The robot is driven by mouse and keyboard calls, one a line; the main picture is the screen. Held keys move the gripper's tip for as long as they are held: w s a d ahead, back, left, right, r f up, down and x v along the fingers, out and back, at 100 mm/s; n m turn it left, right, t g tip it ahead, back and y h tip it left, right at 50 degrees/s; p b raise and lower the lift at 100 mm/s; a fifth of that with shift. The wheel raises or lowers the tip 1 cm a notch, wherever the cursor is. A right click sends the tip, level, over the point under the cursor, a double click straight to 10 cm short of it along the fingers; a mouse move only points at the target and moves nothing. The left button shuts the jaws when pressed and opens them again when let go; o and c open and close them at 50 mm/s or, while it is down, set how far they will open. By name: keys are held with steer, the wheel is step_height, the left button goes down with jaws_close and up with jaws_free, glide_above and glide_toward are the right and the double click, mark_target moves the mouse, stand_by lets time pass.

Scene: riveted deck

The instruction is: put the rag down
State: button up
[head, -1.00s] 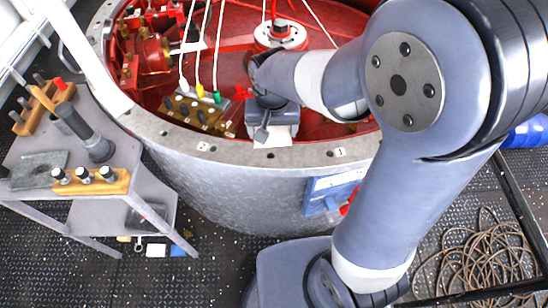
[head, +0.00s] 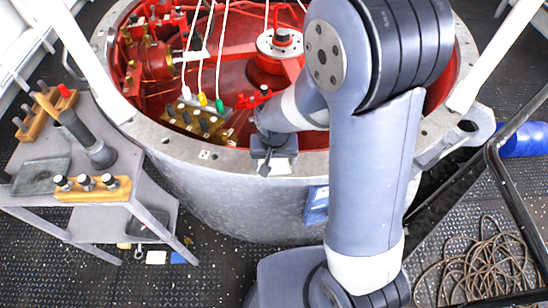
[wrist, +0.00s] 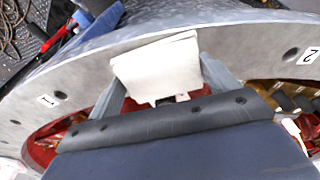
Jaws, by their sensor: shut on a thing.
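The rag (wrist: 157,68) is a pale cream, folded cloth between the fingers of my gripper (wrist: 162,84) in the wrist view. My gripper is shut on it, and the rag covers the fingertips. In the wrist view the rag lies across the grey rim (wrist: 85,80) of the round tank, between the tags 1 and 2; I cannot tell whether it touches the rim.
The tank's red interior (head: 235,75) holds a terminal block (head: 195,118) with cables, left of my gripper. A grey cart (head: 110,200) with a torch (head: 88,140) and wooden racks stands at left. A rope coil (head: 480,260) lies on the deck at right.

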mark_target(274, 166)
steer(key=shift+f, duration=0.25)
steer(key=o, duration=1)
steer(key=shift+r, duration=0.1)
steer(key=shift+c, duration=0.2)
steer(key=shift+r, duration=0.55)
step_height(274, 166, up, 11)
steer(key=s, duration=0.1)
steer(key=shift+s, duration=0.4)
